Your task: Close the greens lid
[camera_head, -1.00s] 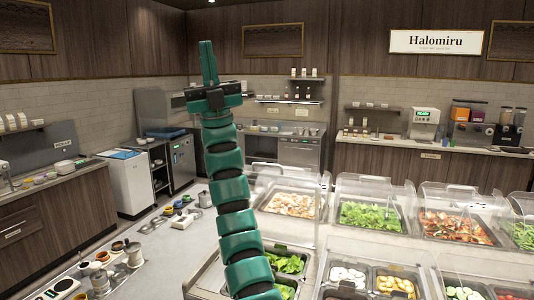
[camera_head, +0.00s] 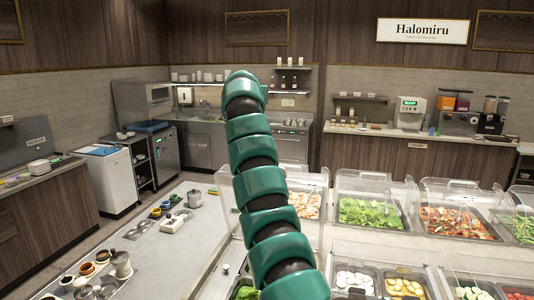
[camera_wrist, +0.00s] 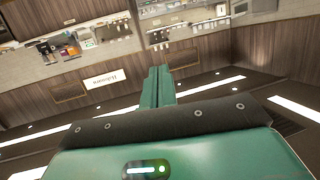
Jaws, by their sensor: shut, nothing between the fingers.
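In the head view, leafy greens (camera_head: 370,213) lie in a well under a clear, tilted cover (camera_head: 368,184). More greens (camera_head: 245,292) show at the lower edge, mostly hidden by my arm. I cannot tell which cover is the greens lid, or how far it is open. My gripper (camera_wrist: 156,84) shows in the wrist view with its two green fingers together and nothing between them. It is clear of any lid there, with the wall and ceiling behind it. In the head view my gripper is hidden behind my arm.
A clear panel (camera_head: 226,197) stands left of my arm. Pots and cups (camera_head: 172,224) sit on the grey surface at left. Open air surrounds the arm above the wells.

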